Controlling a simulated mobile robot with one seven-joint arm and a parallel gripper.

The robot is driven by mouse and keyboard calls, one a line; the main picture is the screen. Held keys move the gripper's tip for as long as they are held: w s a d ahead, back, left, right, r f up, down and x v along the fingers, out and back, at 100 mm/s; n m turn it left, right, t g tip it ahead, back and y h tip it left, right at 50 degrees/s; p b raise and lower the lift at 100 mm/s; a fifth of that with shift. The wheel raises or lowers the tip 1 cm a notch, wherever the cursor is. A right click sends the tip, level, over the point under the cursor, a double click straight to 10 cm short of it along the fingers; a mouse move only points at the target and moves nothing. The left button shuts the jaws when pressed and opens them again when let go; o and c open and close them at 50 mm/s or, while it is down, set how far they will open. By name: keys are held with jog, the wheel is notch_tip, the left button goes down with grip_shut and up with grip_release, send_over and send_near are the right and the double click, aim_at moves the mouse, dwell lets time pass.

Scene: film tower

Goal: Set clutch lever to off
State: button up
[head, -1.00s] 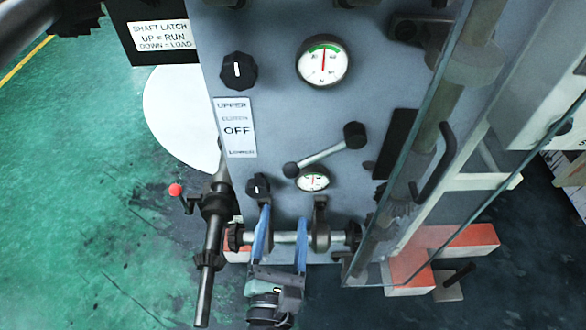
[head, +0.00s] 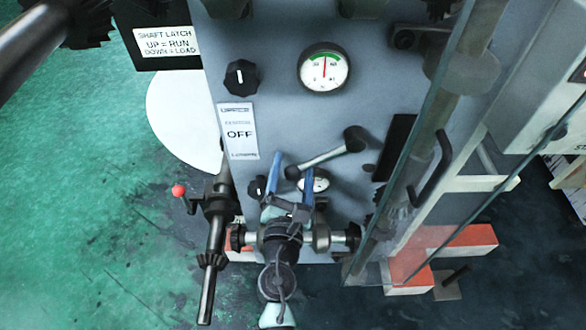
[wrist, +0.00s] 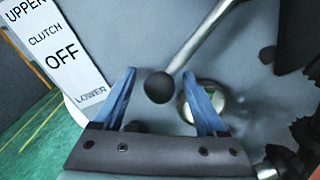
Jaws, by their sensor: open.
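The clutch lever (head: 323,157) is a silver rod on the grey panel, with a black hub (head: 355,139) at its upper right and a black ball knob (head: 292,172) at its lower left. The clutch label (head: 239,133) to its left reads UPPER, CLUTCH, OFF, LOWER; the knob end sits below the level of OFF. My gripper (head: 291,181) has blue fingers and is open just at the knob. In the wrist view the knob (wrist: 159,87) shows between the fingertips, and neither finger visibly touches it.
A small gauge (head: 314,181) is partly behind my right finger. A black dial knob (head: 257,187) is close to the left. A horizontal shaft (head: 328,237) lies below. A glass guard (head: 420,150) stands to the right, and a larger gauge (head: 324,70) sits above.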

grip_shut()
dwell(0.3)
dwell(1.1)
